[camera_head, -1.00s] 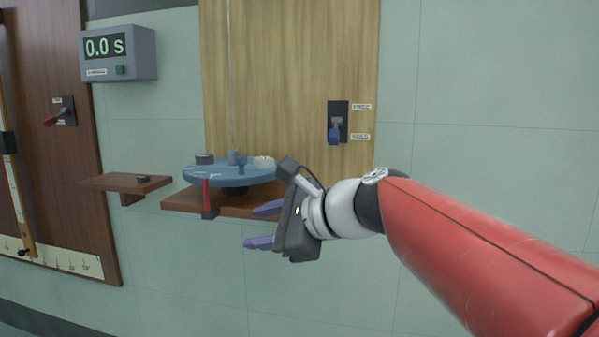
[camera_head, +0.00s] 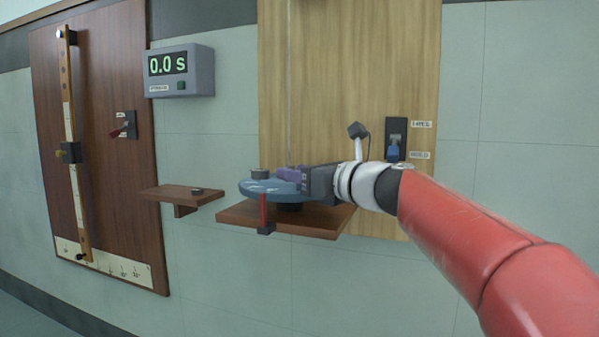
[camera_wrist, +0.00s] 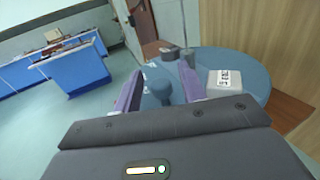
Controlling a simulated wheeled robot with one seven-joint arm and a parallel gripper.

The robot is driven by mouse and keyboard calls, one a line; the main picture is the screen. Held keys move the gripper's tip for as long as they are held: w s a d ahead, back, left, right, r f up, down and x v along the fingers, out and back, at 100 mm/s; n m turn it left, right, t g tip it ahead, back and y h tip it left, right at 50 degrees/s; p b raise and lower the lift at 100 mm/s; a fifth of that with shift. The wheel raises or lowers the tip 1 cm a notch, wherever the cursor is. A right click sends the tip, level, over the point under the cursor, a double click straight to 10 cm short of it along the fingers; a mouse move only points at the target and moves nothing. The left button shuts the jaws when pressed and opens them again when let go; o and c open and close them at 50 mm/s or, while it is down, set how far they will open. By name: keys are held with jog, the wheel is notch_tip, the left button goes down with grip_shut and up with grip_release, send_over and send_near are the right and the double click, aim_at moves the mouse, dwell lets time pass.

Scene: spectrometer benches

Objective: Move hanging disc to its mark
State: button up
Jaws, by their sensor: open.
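The blue hanging disc (camera_head: 258,187) sits level above a brown wooden shelf (camera_head: 310,221) on the light wood panel; my gripper hides its right part. In the wrist view the disc (camera_wrist: 245,72) carries a blue peg (camera_wrist: 158,82), a white labelled block (camera_wrist: 224,82) and dark cylinders (camera_wrist: 187,57). A thin wire (camera_head: 289,80) runs down toward it. A red upright pointer (camera_head: 263,208) stands at the shelf's front edge, by the disc's rim. My gripper (camera_head: 277,174) is open over the disc. In the wrist view its purple fingers (camera_wrist: 162,88) stand either side of the peg.
A timer (camera_head: 180,71) reads 0.0 s. A blue-handled switch (camera_head: 395,150) is on the panel, right of my gripper. A pendulum board (camera_head: 95,150) hangs further left.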

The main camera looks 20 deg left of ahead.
grip_shut()
dwell(0.3)
